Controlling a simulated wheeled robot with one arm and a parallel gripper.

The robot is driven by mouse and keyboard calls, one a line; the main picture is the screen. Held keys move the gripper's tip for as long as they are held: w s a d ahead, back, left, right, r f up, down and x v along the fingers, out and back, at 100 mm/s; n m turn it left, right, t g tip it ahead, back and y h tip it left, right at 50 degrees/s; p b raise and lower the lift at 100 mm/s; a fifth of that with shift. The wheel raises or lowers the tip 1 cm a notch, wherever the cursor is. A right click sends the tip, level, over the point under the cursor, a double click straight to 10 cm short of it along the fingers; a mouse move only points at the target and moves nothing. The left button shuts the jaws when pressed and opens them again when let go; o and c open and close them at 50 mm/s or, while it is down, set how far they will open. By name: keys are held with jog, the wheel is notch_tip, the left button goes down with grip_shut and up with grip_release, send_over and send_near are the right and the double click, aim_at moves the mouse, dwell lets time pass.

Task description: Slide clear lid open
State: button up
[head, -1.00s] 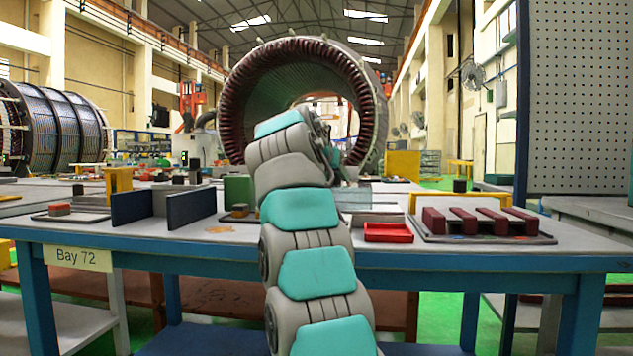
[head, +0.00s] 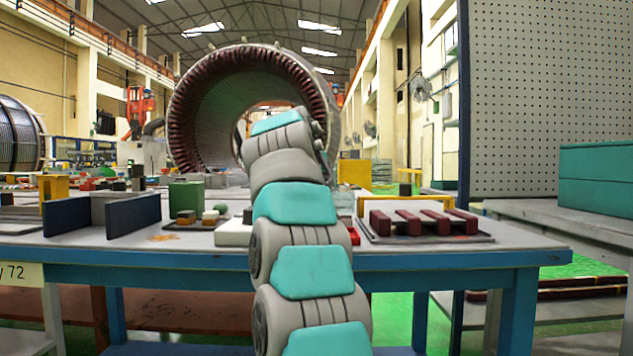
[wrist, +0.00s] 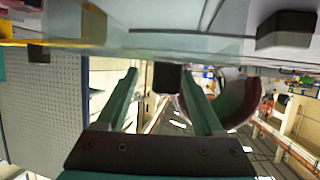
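A clear, glassy panel (wrist: 190,42), which looks like the lid, spans the upper part of the wrist view, seen nearly edge-on. A dark block (wrist: 167,78) shows just below its edge; I cannot tell whether it is the lid's knob. My gripper (wrist: 165,75) has two teal fingers spread apart, with the dark block appearing between their tips. I see no finger contact with it. In the head view my own arm hides the gripper and most of the spot beyond it, and the lid cannot be made out clearly there.
On the blue-legged table (head: 420,258), a tray with dark red bars (head: 425,223) lies right of my arm. A white box (head: 233,232), small blocks, a green box (head: 186,195) and dark blue panels (head: 133,213) stand left. A large stator ring (head: 190,115) rises behind.

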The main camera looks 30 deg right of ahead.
jog(key=shift+a, duration=0.1)
jog(key=shift+s+a+r, duration=0.15)
jog(key=shift+s+a, duration=0.1)
jog(key=shift+a, duration=0.05)
jog(key=v, duration=0.7)
dwell(0.3)
